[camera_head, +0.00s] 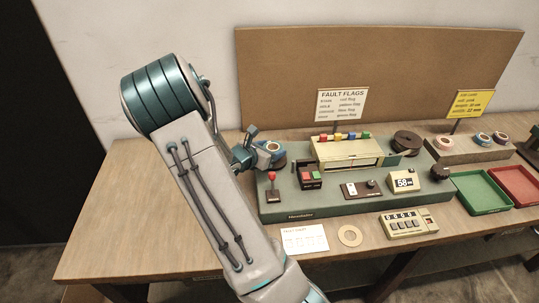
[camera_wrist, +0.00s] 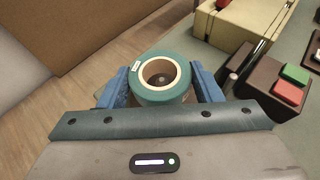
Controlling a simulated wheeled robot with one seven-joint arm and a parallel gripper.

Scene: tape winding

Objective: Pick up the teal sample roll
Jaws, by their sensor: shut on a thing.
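The teal sample roll (camera_wrist: 163,97), a short teal ring with a cream core and a small white label, stands between my gripper's blue finger pads in the wrist view. My gripper (camera_wrist: 160,82) is shut on it, one pad on each side. In the head view my gripper (camera_head: 262,152) is at the left end of the grey-green machine, with the roll (camera_head: 273,146) partly hidden by the fingers. I cannot tell whether the roll is clear of the surface beneath it.
The machine (camera_head: 330,205) carries a red lever, buttons, a display reading 58 and a dark reel (camera_head: 407,141). Several rolls sit on a stand (camera_head: 465,151) at right. Green (camera_head: 480,190) and red (camera_head: 515,184) trays lie before it. A cream ring (camera_head: 350,236) and a counter (camera_head: 409,223) lie in front.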

